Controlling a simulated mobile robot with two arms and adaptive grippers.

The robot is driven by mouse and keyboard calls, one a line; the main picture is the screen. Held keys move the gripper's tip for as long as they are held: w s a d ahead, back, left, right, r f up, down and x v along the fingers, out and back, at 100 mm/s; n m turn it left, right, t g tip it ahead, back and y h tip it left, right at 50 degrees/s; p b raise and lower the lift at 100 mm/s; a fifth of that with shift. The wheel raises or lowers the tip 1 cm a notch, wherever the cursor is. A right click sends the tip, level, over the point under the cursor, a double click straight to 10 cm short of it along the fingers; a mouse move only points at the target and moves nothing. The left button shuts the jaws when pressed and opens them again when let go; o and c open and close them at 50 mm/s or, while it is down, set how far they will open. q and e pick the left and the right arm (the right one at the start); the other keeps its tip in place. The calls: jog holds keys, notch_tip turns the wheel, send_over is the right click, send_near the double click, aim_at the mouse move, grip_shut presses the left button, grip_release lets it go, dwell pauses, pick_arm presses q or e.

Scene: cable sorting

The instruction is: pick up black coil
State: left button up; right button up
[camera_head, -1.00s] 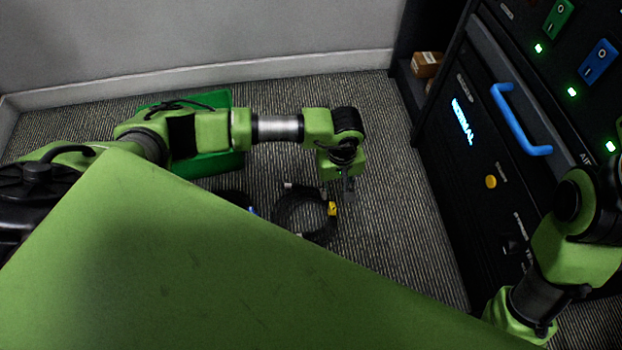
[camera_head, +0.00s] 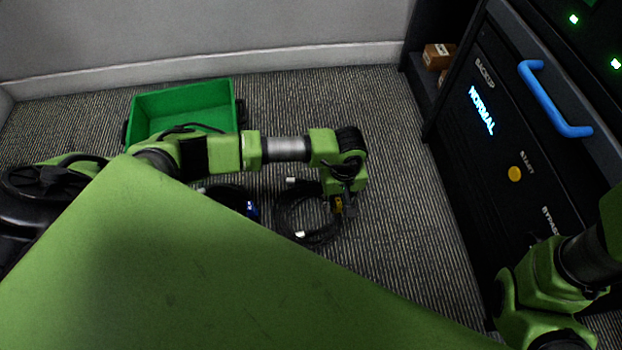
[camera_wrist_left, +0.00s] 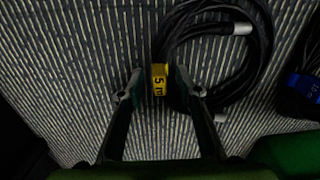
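A black coil (camera_head: 279,212) of cable with a yellow tag lies on the carpet in the head view. In the left wrist view the black coil (camera_wrist_left: 262,62) has silver connectors and a yellow tag (camera_wrist_left: 160,79) marked "5 m". My left gripper (camera_head: 345,208) is at the right side of the coil, by the tag. In the wrist view its two fingers (camera_wrist_left: 158,90) are apart, one on each side of the tag and the strand. I cannot tell whether they touch it. My right gripper is out of view; only part of its arm shows at lower right.
A second dark coil with a blue tag (camera_head: 252,209) lies just left, partly hidden by my body. A green bin (camera_head: 185,101) stands behind my left arm. A black cabinet with a blue handle (camera_head: 553,98) is on the right. Carpet between coil and cabinet is clear.

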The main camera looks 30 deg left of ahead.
pick_arm(q)
jog(key=shift+f, duration=0.25)
jog(key=shift+c, duration=0.4)
grip_shut()
jog(key=shift+w+r, duration=0.1)
jog(key=shift+r, duration=0.1)
